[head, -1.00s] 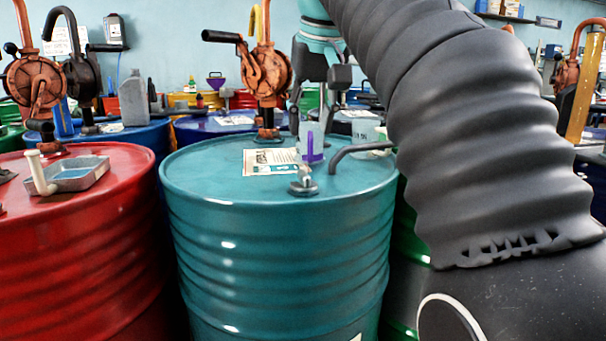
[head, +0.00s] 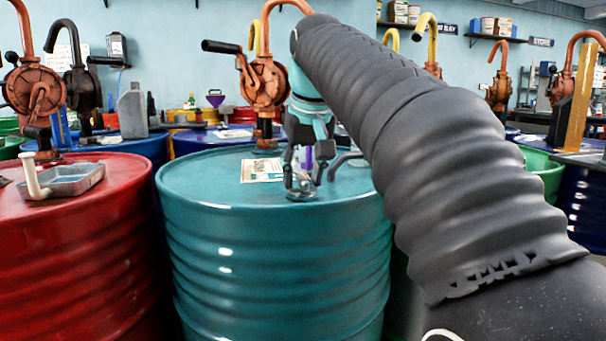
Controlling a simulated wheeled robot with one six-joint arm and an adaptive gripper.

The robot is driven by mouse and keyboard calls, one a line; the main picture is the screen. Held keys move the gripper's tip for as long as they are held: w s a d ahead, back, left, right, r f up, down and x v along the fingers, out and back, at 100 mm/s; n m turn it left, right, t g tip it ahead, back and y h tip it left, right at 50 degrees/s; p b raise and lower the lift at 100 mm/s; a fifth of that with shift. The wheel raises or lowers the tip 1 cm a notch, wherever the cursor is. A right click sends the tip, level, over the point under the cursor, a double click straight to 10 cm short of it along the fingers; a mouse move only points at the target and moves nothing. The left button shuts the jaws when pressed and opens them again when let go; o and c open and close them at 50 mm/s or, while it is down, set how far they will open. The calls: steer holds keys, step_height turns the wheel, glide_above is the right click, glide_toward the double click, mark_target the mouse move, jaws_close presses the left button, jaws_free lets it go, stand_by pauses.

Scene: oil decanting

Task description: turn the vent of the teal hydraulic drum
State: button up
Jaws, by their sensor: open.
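The teal drum (head: 275,260) stands upright in the middle of the head view. My gripper (head: 303,188) is low over the near part of its lid, pointing down, with its fingers apart. The small metal vent (head: 303,178) is between or just behind the fingers and largely hidden by them; I cannot tell whether they touch it. A purple-marked clear container (head: 309,158) shows partly behind the gripper. A paper label (head: 262,170) lies on the lid to the left of the gripper.
An orange hand pump (head: 264,85) rises from the teal drum's far side. A dark bent handle (head: 345,162) lies right of the gripper. A red drum (head: 85,240) with a grey tray (head: 75,180) stands at the left. The lid's left front is bare.

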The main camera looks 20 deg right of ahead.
jaws_close()
steer(key=shift+r+n+p, duration=0.1)
steer(key=shift+n+p, duration=0.3)
steer(key=n+y+p, duration=0.1)
steer(key=n+p, duration=0.1)
steer(key=shift+d+r+n, duration=0.1)
steer(key=shift+n, duration=0.3)
steer(key=n+g+y+p, duration=0.1)
steer(key=n+y+p, duration=0.1)
steer(key=n+p, duration=0.2)
steer(key=shift+w+d+n, duration=0.1)
steer(key=shift+n, duration=0.6)
steer(key=n+g, duration=0.1)
steer(key=n, duration=0.1)
steer(key=n+y+p, duration=0.1)
steer(key=n, duration=0.1)
steer(key=shift+w+n+g, duration=0.1)
steer(key=shift+n+g, duration=0.2)
steer(key=shift+g, duration=0.1)
steer(key=n+g, duration=0.1)
steer(key=n, duration=0.3)
steer(key=shift+f+g+y, duration=0.2)
steer(key=shift+g+y, duration=0.1)
steer(key=shift+g, duration=0.1)
steer(key=shift+n, duration=0.3)
